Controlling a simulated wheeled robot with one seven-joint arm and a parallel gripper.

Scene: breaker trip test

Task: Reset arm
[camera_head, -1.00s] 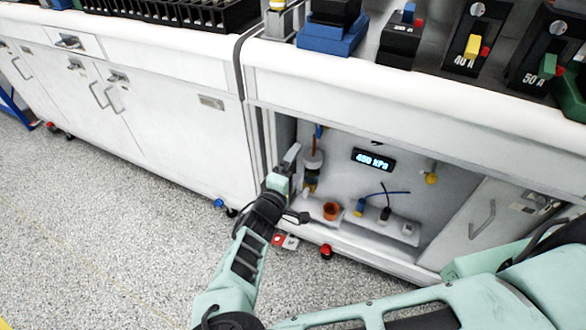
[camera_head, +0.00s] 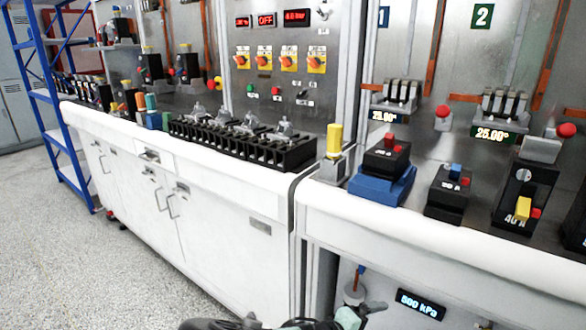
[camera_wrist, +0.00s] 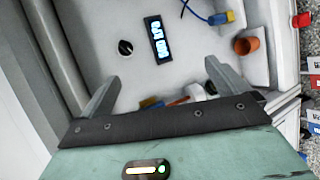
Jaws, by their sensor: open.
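My gripper shows in the wrist view (camera_wrist: 162,72), its two grey fingers spread wide apart with nothing between them. In the head view only a part of it (camera_head: 350,318) shows at the bottom edge, by the open bay under the right bench. The rest of my arm is mostly out of the head view. A lit pressure display (camera_head: 420,304) sits in the bay to the right of my gripper; it also shows in the wrist view (camera_wrist: 158,40), beyond the fingers.
The right bench (camera_head: 420,225) carries several breakers, including one on a blue block (camera_head: 383,185). A black terminal rack (camera_head: 245,142) stands on the left bench. An orange cup (camera_wrist: 247,42) and a blue-ended cable (camera_wrist: 221,17) lie in the bay. The floor (camera_head: 70,260) at left is clear.

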